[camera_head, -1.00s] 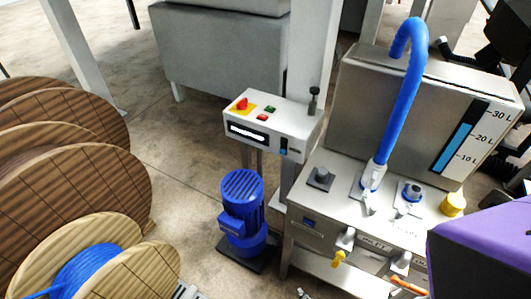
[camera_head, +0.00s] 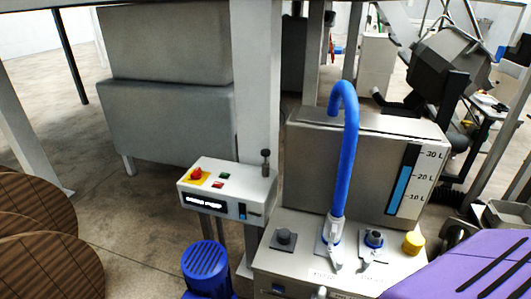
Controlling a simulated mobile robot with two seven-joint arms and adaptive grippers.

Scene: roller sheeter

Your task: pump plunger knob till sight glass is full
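A dark plunger knob (camera_head: 266,155) stands upright on a short post at the right end of a white control box (camera_head: 222,180). A small sight glass (camera_head: 242,211) is on the box's front face; it shows blue, but its exact level is too small to read. A larger level gauge (camera_head: 404,180) on the grey tank (camera_head: 350,165) shows blue to a little above the 20 L mark, with a dark part above. Neither of my grippers is in view.
The box also carries a red knob (camera_head: 196,173) and green and red buttons. A blue motor (camera_head: 206,262) stands below it. A blue hose (camera_head: 347,160) rises beside the tank. Wooden reels (camera_head: 45,265) are at lower left and a purple housing (camera_head: 465,270) at lower right.

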